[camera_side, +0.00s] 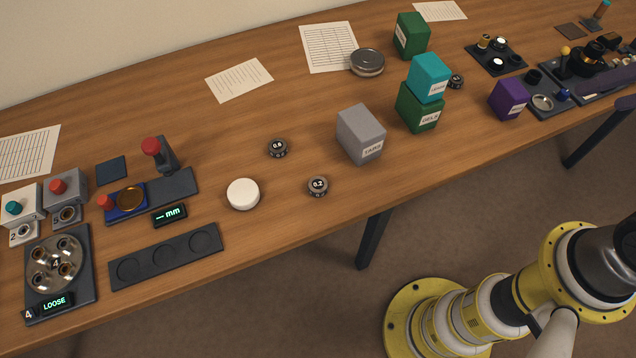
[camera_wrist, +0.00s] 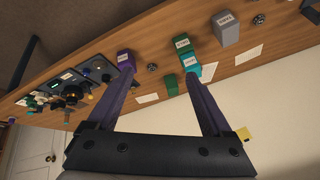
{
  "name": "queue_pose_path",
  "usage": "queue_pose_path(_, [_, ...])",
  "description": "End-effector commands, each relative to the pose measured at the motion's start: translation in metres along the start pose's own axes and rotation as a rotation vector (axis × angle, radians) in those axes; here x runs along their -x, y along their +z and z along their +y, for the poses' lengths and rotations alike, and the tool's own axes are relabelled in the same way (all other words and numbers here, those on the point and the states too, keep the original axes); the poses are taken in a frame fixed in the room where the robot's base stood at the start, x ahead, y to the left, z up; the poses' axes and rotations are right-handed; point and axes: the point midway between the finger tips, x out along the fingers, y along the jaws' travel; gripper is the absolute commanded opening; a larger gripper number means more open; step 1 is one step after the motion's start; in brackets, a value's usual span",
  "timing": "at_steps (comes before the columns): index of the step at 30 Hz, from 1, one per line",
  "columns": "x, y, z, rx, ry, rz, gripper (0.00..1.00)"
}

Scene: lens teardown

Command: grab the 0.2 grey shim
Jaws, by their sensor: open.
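The 0.2 grey shim (camera_side: 318,186) is a small dark grey ring with a 0.2 label. My gripper (camera_wrist: 156,72) is open and empty in the wrist view, fingers spread wide, over the table's far end and well away from the 0.2 shim. A ring (camera_wrist: 258,19) shows beyond the grey block there; I cannot read its label.
Green blocks (camera_side: 411,36), a teal block (camera_side: 429,77) and a purple block (camera_side: 509,98) stand farther right. A three-recess tray (camera_side: 167,256) lies front left. Table around the shim is clear.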

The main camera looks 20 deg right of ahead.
Motion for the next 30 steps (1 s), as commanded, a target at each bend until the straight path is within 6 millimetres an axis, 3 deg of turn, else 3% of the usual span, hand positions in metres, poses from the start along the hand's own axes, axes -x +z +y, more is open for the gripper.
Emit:
queue_pose_path(8, [0.004,-0.061,-0.062,-0.569,-0.002,-0.062,0.84])
queue_pose_path(12, [-0.015,-0.085,-0.113,-0.816,0.035,-0.128,0.84])
queue_pose_path(17, [-0.053,-0.092,-0.180,-1.033,0.113,-0.196,0.84])
queue_pose_path(23, [-0.116,-0.063,-0.263,-1.165,0.242,-0.250,0.84])
queue_pose_path(27, [-0.164,-0.017,-0.310,-1.138,0.331,-0.272,0.84])
queue_pose_path(30, [-0.192,0.021,-0.330,-1.062,0.380,-0.285,0.84])
